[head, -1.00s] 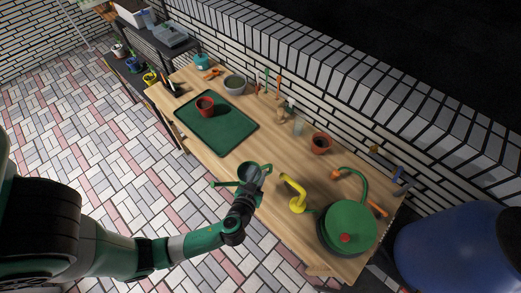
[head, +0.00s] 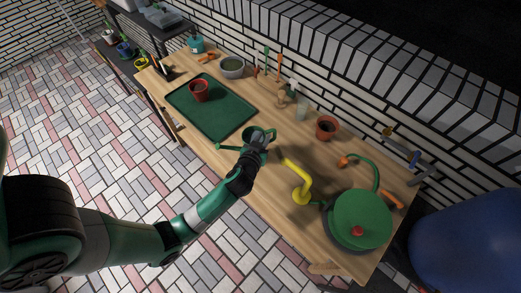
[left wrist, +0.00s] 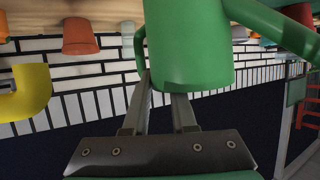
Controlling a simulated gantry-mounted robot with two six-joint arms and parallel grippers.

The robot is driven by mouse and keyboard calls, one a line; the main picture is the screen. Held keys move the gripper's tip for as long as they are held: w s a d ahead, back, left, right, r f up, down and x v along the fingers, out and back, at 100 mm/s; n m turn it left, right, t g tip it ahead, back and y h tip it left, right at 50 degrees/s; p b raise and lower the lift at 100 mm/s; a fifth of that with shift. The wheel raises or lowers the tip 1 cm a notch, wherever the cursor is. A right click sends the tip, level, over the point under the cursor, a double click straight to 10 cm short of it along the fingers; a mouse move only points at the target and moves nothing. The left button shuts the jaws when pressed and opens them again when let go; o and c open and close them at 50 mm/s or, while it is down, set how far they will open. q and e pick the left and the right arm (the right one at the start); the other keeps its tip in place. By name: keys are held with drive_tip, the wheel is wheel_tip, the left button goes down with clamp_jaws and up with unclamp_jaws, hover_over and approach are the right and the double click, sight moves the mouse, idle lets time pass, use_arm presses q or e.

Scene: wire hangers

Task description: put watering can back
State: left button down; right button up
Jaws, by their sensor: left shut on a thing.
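The green watering can (head: 262,134) is in my left gripper (head: 257,148), over the worktable just right of the green tray. Its thin spout points left in the head view. The left wrist view shows the can's green body (left wrist: 190,45) large and close. The fingers of my left gripper (left wrist: 163,88) are shut at its side, apparently on the handle; the exact contact is partly hidden. I cannot tell how high the can is above the table. My right gripper is not in view.
The green tray (head: 222,122) holds a red pot (head: 199,90). A yellow bent piece (head: 300,180), a green round lidded thing (head: 360,220) and a terracotta pot (head: 326,127) stand to the right. A grey bowl (head: 232,68) and upright tools line the brick wall.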

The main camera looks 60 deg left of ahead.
use_arm(q)
drive_tip(key=a+f, duration=0.1)
drive_tip(key=w+f, duration=0.1)
drive_tip(key=shift+a+f+b, duration=0.35)
drive_tip(key=shift+w+a+f, duration=0.15)
drive_tip(key=shift+w+a, duration=0.05)
drive_tip(key=shift+w+a+f+b, duration=0.1)
drive_tip(key=shift+f+b, duration=0.35)
drive_tip(key=shift+f, duration=0.5)
drive_tip(key=shift+w+a+f+b, duration=0.1)
drive_tip(key=shift+f+b, duration=0.35)
drive_tip(key=shift+f, duration=0.5)
drive_tip(key=c, duration=0.7)
unclamp_jaws()
drive_tip(key=shift+s, duration=0.1)
